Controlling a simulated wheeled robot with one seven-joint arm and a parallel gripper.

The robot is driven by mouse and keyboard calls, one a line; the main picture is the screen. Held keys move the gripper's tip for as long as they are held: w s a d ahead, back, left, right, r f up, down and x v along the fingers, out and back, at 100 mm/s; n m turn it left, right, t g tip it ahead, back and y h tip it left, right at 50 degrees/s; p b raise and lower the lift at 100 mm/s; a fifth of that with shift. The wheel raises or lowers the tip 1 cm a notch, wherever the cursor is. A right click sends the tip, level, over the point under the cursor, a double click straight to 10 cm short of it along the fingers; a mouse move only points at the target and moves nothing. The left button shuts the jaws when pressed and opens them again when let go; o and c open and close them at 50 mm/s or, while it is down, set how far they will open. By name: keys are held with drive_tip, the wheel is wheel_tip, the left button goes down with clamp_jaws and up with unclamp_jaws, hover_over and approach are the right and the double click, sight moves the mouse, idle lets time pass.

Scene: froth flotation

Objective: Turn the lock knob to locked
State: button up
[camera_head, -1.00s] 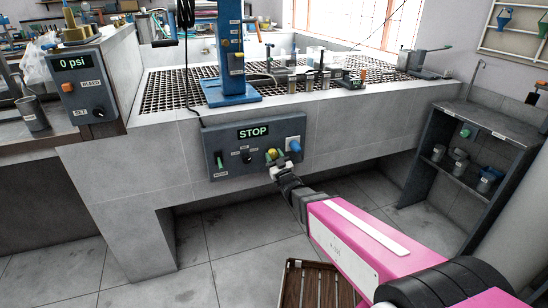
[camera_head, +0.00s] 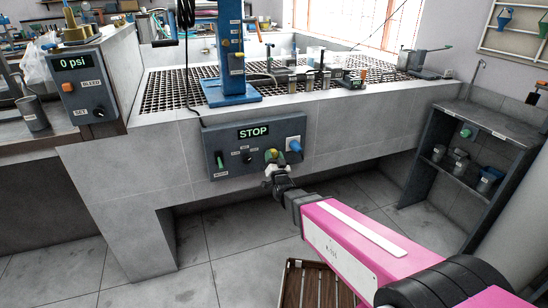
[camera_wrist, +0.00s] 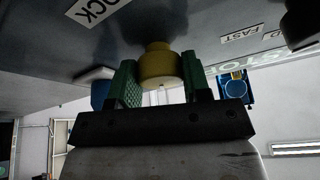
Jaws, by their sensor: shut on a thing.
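The lock knob (camera_head: 271,154) is a small yellow knob low on the grey control panel, right of its middle. In the wrist view the yellow knob (camera_wrist: 160,66) sits between my gripper's two green finger pads, with a partly cut-off label ending in "OCK" (camera_wrist: 96,10) beside it. My gripper (camera_wrist: 161,84) is shut on the knob at the panel face. In the head view my gripper (camera_head: 274,165) covers part of the knob and the panel's lower edge. I cannot tell the knob's turn position.
The panel (camera_head: 222,163) shows a green STOP display (camera_head: 254,132). A blue knob (camera_head: 295,146) is close right of the lock knob, a black knob (camera_head: 248,158) to its left, and a green switch (camera_head: 220,160) further left. A slatted wooden crate (camera_head: 308,285) is on the floor below.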

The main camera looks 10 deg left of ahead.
drive_tip(key=m+h, duration=0.2)
drive_tip(key=m, duration=0.2)
drive_tip(key=m+h, duration=0.2)
drive_tip(key=m, duration=0.3)
drive_tip(key=shift+s+a+r, duration=0.1)
drive_tip(key=m+h, duration=0.1)
drive_tip(key=m, duration=0.2)
drive_tip(key=m+g+h, duration=0.1)
drive_tip(key=m, duration=0.2)
drive_tip(key=shift+g+h, duration=0.3)
drive_tip(key=shift+m, duration=0.4)
drive_tip(key=o, duration=0.9)
drive_tip(key=shift+s, duration=0.1)
drive_tip(key=s, duration=0.3)
drive_tip(key=s+d, duration=0.1)
drive_tip(key=s, duration=0.6)
drive_tip(key=shift+s+d+f, duration=0.2)
drive_tip(key=shift+s+f, duration=0.05)
drive_tip(key=shift+f, duration=0.15)
